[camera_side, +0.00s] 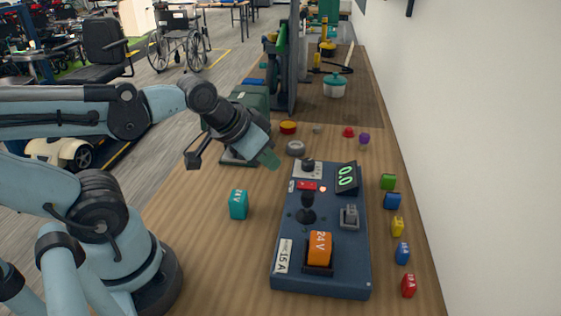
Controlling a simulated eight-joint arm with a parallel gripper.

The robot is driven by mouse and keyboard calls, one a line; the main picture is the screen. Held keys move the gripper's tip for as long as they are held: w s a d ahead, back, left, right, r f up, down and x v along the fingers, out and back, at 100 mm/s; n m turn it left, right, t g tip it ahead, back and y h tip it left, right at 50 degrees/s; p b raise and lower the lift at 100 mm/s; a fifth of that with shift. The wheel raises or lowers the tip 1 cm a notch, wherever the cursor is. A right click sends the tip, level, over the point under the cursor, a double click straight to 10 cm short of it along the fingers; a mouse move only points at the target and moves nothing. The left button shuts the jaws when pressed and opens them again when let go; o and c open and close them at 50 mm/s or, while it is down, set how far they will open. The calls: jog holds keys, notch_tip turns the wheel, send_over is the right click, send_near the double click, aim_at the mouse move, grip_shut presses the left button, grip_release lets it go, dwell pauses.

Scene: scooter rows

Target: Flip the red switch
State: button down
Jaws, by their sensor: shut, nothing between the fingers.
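A dark blue control box (333,276) lies on the wooden bench. A small red switch (307,186) is set near its upper left, just above the black joystick (306,209). I cannot tell which way the switch is tipped. A small light (323,189) glows right of it. My gripper (269,159) is shut and empty. It hangs up and to the left of the switch, apart from the box.
The box also carries a display (346,178) reading 0.0, a grey toggle (349,216) and an orange 24 V block (319,246). A teal block (238,204) stands left of it. Several coloured blocks line its right side, before the white wall.

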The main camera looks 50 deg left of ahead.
notch_tip(320, 180, up, 6)
jog(key=m+g, duration=0.7)
jog(key=m, duration=0.2)
send_over(301, 184)
jog(key=shift+f, duration=0.15)
notch_tip(301, 184, down, 14)
dwell(0.7)
